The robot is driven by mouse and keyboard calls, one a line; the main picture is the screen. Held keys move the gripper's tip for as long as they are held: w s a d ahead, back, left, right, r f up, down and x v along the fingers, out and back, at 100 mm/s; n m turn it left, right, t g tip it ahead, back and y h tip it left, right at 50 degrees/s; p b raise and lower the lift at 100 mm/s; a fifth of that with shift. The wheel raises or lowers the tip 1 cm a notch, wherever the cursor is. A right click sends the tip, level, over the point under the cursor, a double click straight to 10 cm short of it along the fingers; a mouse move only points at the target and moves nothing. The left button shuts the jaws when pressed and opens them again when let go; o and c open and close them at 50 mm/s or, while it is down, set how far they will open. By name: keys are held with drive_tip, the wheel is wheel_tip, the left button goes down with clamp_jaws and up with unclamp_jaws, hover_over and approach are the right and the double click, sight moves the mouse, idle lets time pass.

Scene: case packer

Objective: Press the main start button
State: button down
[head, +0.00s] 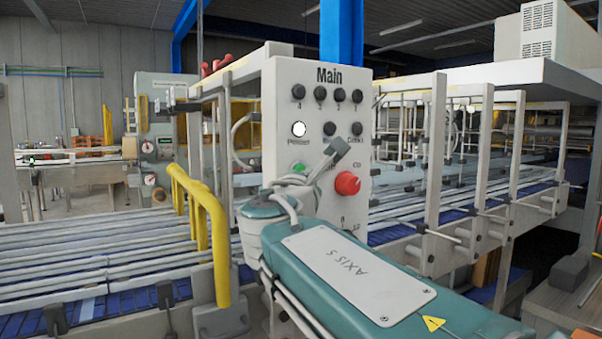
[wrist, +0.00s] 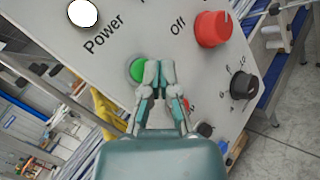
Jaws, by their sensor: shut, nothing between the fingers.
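The light grey control panel (head: 275,115), headed "Main", stands upright in the middle of the head view. On it a green button (head: 299,168) shows just above my arm. In the wrist view the green button (wrist: 138,69) is partly hidden by a fingertip. My gripper (wrist: 153,70) is shut and empty, its tips at the button's right edge. I cannot tell whether they touch it. A larger red knob (wrist: 212,29) marked "Off" sits up and right of the tips; it also shows in the head view (head: 347,183). My teal arm hides the panel's lower part.
A white round lamp (wrist: 82,13) marked "Power" is up and left of the green button. Black knobs (wrist: 244,84) sit to the right. A yellow rail (head: 212,240) and conveyors (head: 95,255) lie left of the panel. Metal posts (head: 435,165) stand to its right.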

drive_tip(key=shift+w+a, duration=0.2)
drive_tip(key=shift+w, duration=0.1)
